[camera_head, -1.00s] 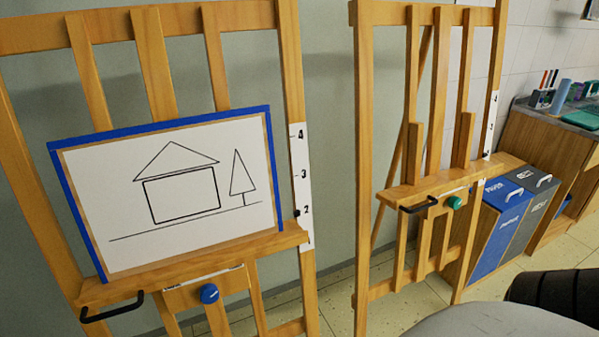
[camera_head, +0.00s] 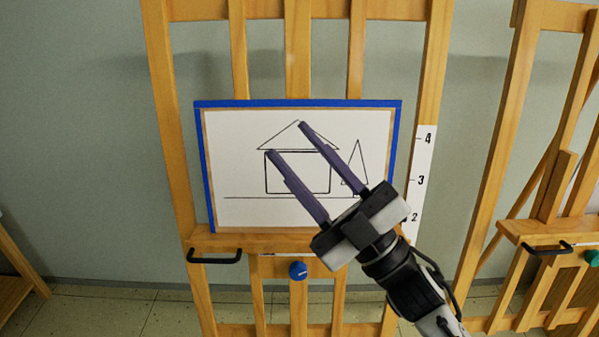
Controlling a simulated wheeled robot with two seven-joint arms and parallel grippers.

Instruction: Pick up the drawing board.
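The drawing board (camera_head: 232,160) stands upright on the ledge of a wooden easel (camera_head: 430,95). It has a blue edge and a white sheet with a line drawing of a house and a tree. My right gripper (camera_head: 286,138) comes in from the lower right, in front of the board. Its two long purple fingers are apart with nothing between them, and they cover part of the house and the board's lower right. I cannot tell how far the fingertips are from the board. My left gripper is not in view.
The easel ledge carries a black handle (camera_head: 214,258) and a blue knob (camera_head: 298,270) below the board. A second wooden easel (camera_head: 510,150) stands at the right. A wooden piece of furniture (camera_head: 15,275) is at the lower left. The wall is close behind.

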